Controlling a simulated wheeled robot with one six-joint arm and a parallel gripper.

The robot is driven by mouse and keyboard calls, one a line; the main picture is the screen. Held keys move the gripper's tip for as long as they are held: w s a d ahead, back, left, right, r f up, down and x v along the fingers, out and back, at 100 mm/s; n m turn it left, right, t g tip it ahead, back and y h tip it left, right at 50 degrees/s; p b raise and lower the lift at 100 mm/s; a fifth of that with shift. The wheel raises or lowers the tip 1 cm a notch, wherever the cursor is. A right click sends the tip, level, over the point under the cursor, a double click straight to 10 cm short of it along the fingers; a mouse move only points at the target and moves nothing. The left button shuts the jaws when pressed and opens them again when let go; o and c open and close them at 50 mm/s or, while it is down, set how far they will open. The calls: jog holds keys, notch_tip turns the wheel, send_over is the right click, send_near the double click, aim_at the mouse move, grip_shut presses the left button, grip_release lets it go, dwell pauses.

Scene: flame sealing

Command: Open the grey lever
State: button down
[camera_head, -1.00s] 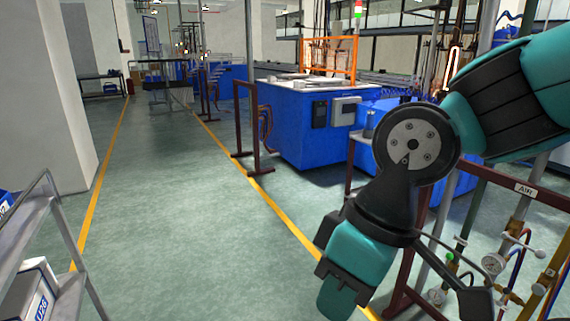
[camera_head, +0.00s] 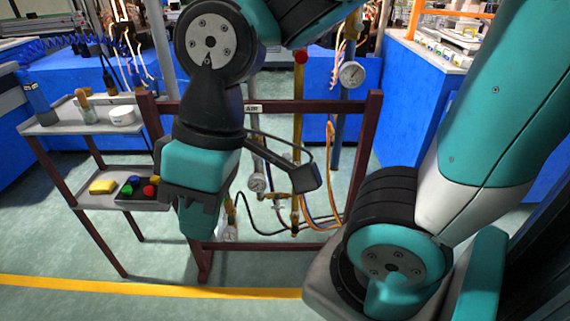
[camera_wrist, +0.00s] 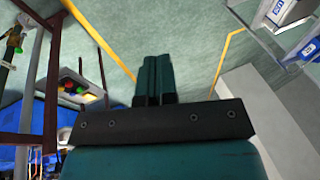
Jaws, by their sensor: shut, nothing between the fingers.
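My gripper points down in front of the dark red pipe rack (camera_head: 300,106). Its teal end shows in the head view (camera_head: 197,222). In the wrist view its two fingers (camera_wrist: 154,78) are pressed together with nothing between them, above the floor and away from the pipes. The rack carries an AIR label, hoses, a brass pipe (camera_head: 296,215) and pressure gauges (camera_head: 352,74). I cannot pick out the grey lever for sure. Small valve fittings (camera_head: 277,197) show low on the pipes, partly behind my arm.
A grey two-tier cart (camera_head: 72,126) stands left of the rack, with a yellow sponge (camera_head: 103,186) and coloured caps on its lower shelf. Blue machines (camera_head: 425,110) stand behind. Floor is free before the yellow line (camera_head: 150,288). A shelf (camera_wrist: 286,45) shows in the wrist view.

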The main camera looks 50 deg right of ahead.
jog(key=w+d+f+m+t+y+b, duration=0.3)
jog(key=w+f+m+t+b, duration=0.6)
jog(key=w+f+m+b, duration=0.9)
jog(key=w+d+f+m+t+h+b, duration=0.55)
jog(key=d+f+b, duration=0.55)
jog(key=b, duration=0.7)
jog(key=s+d+f+m+h+b, duration=0.2)
jog(key=d+f+m+h+b, duration=0.2)
jog(key=d+m, duration=0.4)
jog(key=s+d+f+m+h+b, duration=0.2)
jog(key=d+f+m+h+b, duration=0.2)
jog(key=d+m+h+b, duration=0.3)
jog(key=s+d+f+m+t+h+b, duration=0.1)
jog(key=d+f+m+h+b, duration=0.3)
jog(key=d+m, duration=0.6)
jog(key=s+h+b, duration=0.1)
jog(key=h+b, duration=0.1)
jog(key=b, duration=0.1)
jog(key=shift+s+d+f+m+b, duration=0.2)
jog(key=shift+s+f+m+b, duration=0.1)
jog(key=shift+s+f+m, duration=0.05)
